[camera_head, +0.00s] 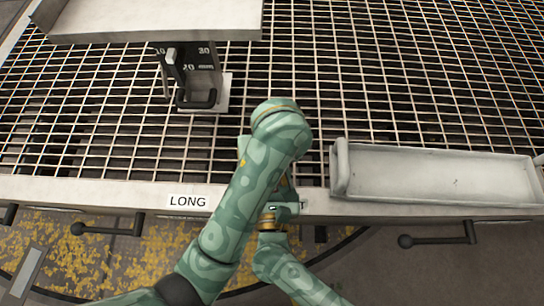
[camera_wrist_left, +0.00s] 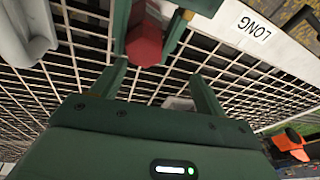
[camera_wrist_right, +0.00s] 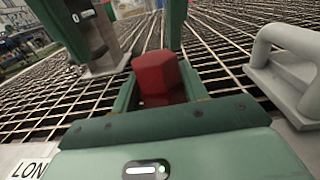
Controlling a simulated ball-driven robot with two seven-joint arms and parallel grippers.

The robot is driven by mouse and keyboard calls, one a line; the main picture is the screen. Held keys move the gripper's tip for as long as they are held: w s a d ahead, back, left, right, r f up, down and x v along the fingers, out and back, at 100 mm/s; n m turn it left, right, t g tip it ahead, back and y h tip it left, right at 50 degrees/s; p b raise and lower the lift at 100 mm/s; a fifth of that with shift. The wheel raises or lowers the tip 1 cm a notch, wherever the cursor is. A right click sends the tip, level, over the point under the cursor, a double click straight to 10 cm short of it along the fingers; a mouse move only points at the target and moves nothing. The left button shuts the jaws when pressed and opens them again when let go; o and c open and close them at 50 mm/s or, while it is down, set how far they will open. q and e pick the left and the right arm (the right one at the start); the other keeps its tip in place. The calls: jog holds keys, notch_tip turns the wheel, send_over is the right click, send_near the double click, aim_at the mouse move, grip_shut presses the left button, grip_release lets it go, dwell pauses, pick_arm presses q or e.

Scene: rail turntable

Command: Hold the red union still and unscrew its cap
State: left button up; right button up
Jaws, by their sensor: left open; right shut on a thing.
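The red union (camera_wrist_right: 160,78) is a hexagonal red piece. In the right wrist view it sits between the fingers of my right gripper (camera_wrist_right: 158,84), which is shut on it. It also shows in the left wrist view (camera_wrist_left: 145,45), with green fingers on both sides. My left gripper (camera_wrist_left: 160,76) is open and empty, its fingers apart and the union ahead of them, towards the top of the picture. I cannot tell the cap apart from the union's body.
A wire-grid table (camera_head: 400,80) has a pale front rail with a "LONG" label (camera_head: 188,202). A shallow tray (camera_head: 430,196) lies at right. A gauge block with a black handle (camera_head: 196,98) stands at back left, by a pale raised plate (camera_head: 160,22). Handles stick out below the front rail.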

pick_arm(q)
jog(key=d, duration=0.1)
jog(key=r, duration=0.1)
jog(key=d, duration=0.1)
jog(key=shift+s+d+r+h, duration=0.15)
jog(key=shift+s+d+h, duration=0.15)
jog(key=shift+h, duration=0.1)
jog(key=m, duration=0.3)
jog(key=shift+w+d+h, duration=0.1)
jog(key=shift+w+h, duration=0.25)
jog(key=shift+h, duration=0.05)
jog(key=d+m+g+h, duration=0.1)
jog(key=m, duration=0.7)
jog(key=d+m+g+h, duration=0.1)
jog(key=m+g, duration=0.1)
jog(key=m, duration=0.6)
jog(key=m+g+h, duration=0.1)
jog(key=m, duration=0.7)
jog(key=shift+d+r+g, duration=0.1)
jog(key=shift+d+g, duration=0.2)
jog(key=shift+d, duration=0.1)
